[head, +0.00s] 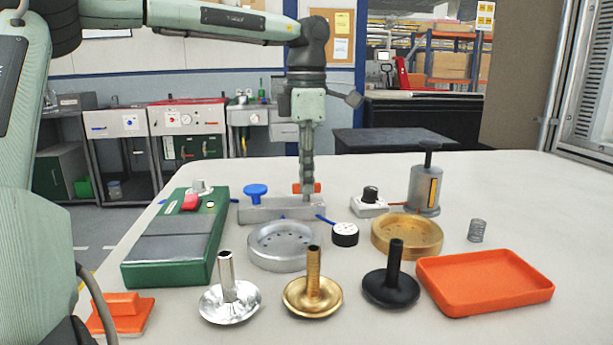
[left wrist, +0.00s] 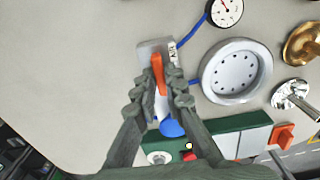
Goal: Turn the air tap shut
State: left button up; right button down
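The air tap is an orange lever (head: 307,188) on a grey metal block (head: 275,210) in the middle of the table. A blue knob (head: 256,190) stands at the block's left end. In the left wrist view the orange lever (left wrist: 159,72) lies lengthwise along the block (left wrist: 148,48), beside a small label. My left gripper (head: 307,178) points straight down over the lever. In the left wrist view its fingers (left wrist: 160,92) are apart, one on each side of the lever, with a narrow gap showing. My right gripper is out of view.
A green box (head: 178,238) stands left. A silver dish (head: 283,246), a gauge (head: 345,234) and a brass dish (head: 407,235) are close in front. Funnel-like parts (head: 313,292) and an orange tray (head: 484,282) are nearer. A grey pump-like cylinder (head: 425,190) stands right.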

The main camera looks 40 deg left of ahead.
pick_arm(q)
jog(key=o, duration=0.4)
notch_tip(320, 180, up, 12)
jog(key=shift+r, duration=0.1)
dwell(0.4)
dwell(0.5)
